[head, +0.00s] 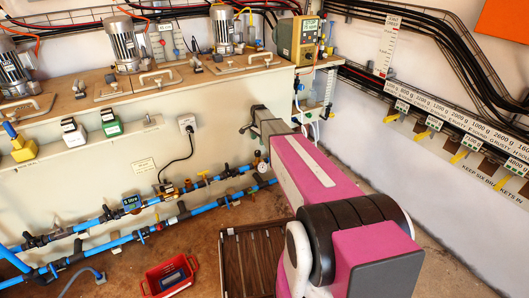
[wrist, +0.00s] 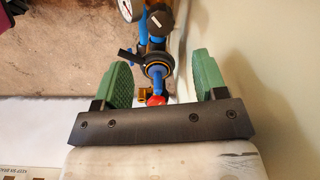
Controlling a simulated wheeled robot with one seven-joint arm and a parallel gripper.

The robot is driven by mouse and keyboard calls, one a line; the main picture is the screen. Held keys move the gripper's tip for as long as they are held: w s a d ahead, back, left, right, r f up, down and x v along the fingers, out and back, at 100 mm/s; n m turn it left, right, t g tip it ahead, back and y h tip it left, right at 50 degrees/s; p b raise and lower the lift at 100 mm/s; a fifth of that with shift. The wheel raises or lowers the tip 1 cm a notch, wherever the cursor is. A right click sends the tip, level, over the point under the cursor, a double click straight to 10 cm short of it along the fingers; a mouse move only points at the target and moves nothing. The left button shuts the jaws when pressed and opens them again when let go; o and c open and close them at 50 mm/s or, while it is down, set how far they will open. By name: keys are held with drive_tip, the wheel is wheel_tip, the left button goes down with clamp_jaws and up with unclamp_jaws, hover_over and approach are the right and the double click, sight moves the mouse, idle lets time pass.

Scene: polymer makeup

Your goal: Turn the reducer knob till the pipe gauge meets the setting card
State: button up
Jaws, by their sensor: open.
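My gripper (wrist: 163,62) is open, with its two green pads apart and nothing between them. In the head view my arm reaches to the cream wall, and the gripper end (head: 246,129) is above the blue pipes. In the wrist view a black round fitting with a yellow ring (wrist: 157,66), which looks like the reducer knob, shows beyond the pads, between them in the picture; I see no contact. A round white-faced pipe gauge (wrist: 130,9) is cut by the top edge; it also shows in the head view (head: 262,166). Its needle is unreadable. A small white card (head: 144,165) hangs on the wall; its text is unreadable.
Blue pipes (head: 85,228) with several valves run low along the wall. A red crate (head: 150,284) and a brown slatted pallet (head: 232,262) are on the floor. In the wrist view the wall (wrist: 245,60) is close beside the right pad. A red part (wrist: 157,100) lies below the fitting.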

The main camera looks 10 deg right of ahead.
sight(258, 151)
wheel_tip(258, 151, down, 10)
drive_tip(key=shift+a+r, duration=0.15)
idle(0.4)
drive_tip(key=c, duration=0.9)
